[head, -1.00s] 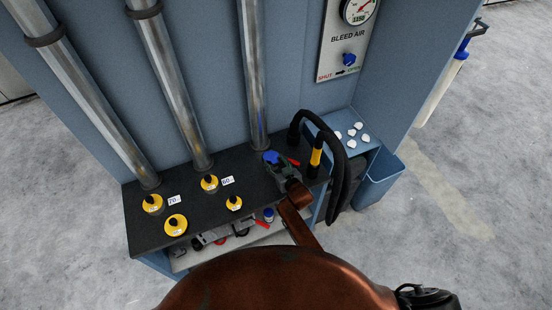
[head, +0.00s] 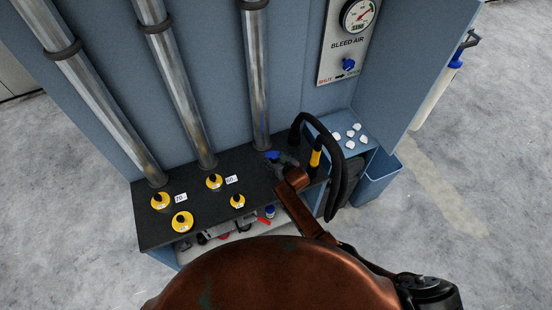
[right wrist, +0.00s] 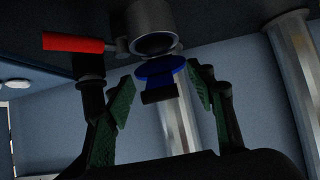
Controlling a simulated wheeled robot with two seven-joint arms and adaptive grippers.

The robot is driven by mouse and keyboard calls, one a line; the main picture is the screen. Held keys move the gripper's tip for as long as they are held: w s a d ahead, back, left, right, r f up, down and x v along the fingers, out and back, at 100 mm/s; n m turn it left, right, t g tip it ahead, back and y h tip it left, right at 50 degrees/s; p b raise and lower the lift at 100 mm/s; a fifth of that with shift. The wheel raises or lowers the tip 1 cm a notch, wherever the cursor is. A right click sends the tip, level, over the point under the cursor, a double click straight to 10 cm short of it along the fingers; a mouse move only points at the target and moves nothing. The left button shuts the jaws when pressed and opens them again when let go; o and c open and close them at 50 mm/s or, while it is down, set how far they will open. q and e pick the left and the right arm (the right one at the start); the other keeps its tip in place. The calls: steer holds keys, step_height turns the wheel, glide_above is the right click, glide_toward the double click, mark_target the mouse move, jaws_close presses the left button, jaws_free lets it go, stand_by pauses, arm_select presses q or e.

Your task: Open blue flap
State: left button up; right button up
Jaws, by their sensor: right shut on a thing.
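The blue flap (head: 272,156) shows at the back right of the dark bench top, at the gripper's tip. In the right wrist view it is a blue disc with a tab (right wrist: 160,72) at the mouth of a grey round tube (right wrist: 154,28). My right gripper (head: 280,163) reaches it from the front right. The contact itself is hard to make out. My left gripper is not in view.
A red lever (right wrist: 72,44) sits beside the tube. A black hose (head: 338,165) with a yellow band loops to the right. Several yellow knobs (head: 182,221) stand on the bench (head: 155,236). A bleed air panel (head: 347,45) is above and a blue bin (head: 378,180) at right.

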steer(key=o, duration=1.7)
steer(key=v, duration=1.2)
steer(key=shift+f, duration=0.1)
steer(key=shift+c, duration=0.3)
